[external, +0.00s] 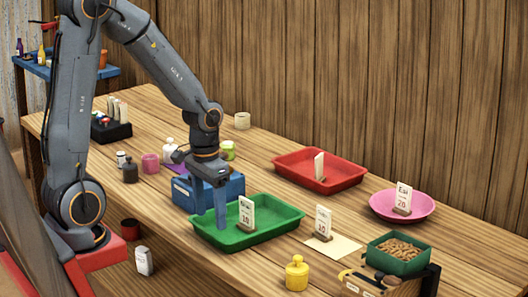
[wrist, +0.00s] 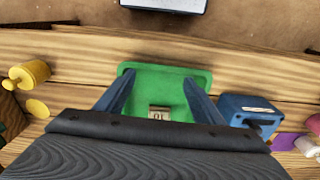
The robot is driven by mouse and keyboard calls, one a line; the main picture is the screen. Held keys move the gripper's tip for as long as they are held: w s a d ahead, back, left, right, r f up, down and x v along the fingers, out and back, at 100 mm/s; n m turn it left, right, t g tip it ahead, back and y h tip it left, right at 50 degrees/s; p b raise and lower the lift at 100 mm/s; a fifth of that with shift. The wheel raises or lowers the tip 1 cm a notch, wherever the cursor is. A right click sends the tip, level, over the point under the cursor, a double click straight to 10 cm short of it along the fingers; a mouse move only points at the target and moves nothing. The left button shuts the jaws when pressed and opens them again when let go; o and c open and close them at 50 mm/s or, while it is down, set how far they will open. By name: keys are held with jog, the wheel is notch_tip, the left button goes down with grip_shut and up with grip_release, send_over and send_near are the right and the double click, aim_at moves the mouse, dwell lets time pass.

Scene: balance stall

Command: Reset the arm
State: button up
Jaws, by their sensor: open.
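My gripper (external: 221,210) points down over the left part of the green tray (external: 281,222) in the external view. Its blue fingers stand apart, and nothing shows between them. In the wrist view my gripper (wrist: 160,103) has its two fingers spread over the green tray (wrist: 165,72), with a small card block (wrist: 158,113) further down between them. The tray holds a white price card (external: 246,212) in the external view. A blue box (external: 184,197) stands just behind my gripper, and it also shows right of the fingers in the wrist view (wrist: 232,106).
A red tray (external: 345,178), a pink plate (external: 424,212) and a green box of brown pieces (external: 380,260) stand to the right. A yellow weight (external: 296,273) stands at the front. Several small jars, including a pink one (external: 150,164), stand at left. The space above the table is open.

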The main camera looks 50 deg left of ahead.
jog(key=s+f, duration=0.2)
jog(key=s, duration=0.4)
jog(key=shift+f+n+g, duration=0.15)
jog(key=shift+n+g, duration=0.15)
